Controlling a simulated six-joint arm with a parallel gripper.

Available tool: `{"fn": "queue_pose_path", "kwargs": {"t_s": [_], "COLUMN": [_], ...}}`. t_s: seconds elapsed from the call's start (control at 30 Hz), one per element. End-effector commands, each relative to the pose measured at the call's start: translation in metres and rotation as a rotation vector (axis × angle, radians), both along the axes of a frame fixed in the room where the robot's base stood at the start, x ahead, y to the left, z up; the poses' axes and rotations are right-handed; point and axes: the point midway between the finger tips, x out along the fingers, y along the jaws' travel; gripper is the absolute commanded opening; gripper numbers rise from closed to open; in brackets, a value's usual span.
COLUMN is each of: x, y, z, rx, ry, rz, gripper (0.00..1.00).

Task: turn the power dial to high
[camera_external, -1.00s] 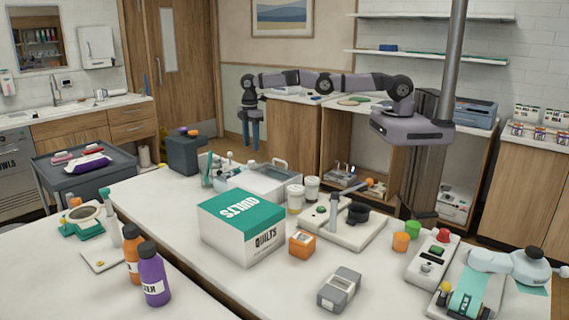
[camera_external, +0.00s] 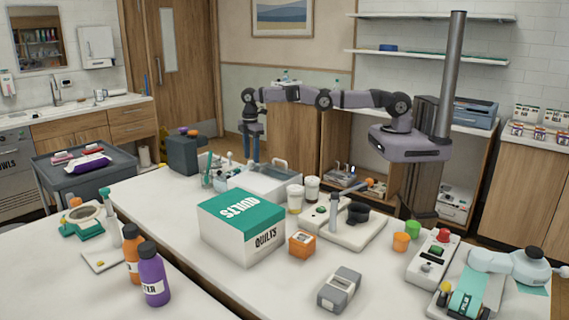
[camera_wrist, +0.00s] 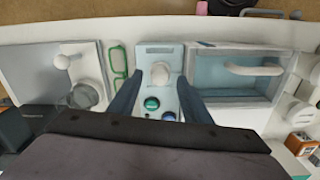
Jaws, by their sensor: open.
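A pale blue panel (camera_wrist: 158,52) sits in the middle of the wrist view. It carries a round whitish knob (camera_wrist: 160,73), a teal round control (camera_wrist: 152,103) and a dark blue one (camera_wrist: 168,116). I cannot read any marks that tell which is the power dial. My gripper (camera_wrist: 160,82) is open, its two dark fingers on either side of the panel and nothing seen held between them. In the external view my gripper (camera_external: 250,157) points down behind the bench's far items. The panel cannot be made out clearly there.
A clear-lidded box (camera_wrist: 243,72) stands right of the panel. Green-framed glasses (camera_wrist: 118,62) and a grey-and-white device (camera_wrist: 78,68) lie to its left.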

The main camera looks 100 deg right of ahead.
Motion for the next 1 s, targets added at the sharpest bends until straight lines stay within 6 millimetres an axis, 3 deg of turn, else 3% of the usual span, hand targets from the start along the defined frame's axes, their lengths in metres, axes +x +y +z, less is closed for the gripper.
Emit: {"fn": "queue_pose_path", "kwargs": {"t_s": [0.2, 0.47, 0.67, 1.0], "x": [0.000, 0.000, 0.000, 0.000], "y": [0.000, 0.000, 0.000, 0.000], "z": [-0.015, -0.017, -0.017, -0.016], "rx": [0.001, 0.000, 0.000, 0.001], "ry": [0.002, 0.001, 0.001, 0.002], "rz": [0.000, 0.000, 0.000, -0.029], "gripper": [0.44, 0.44, 0.03, 0.03]}}
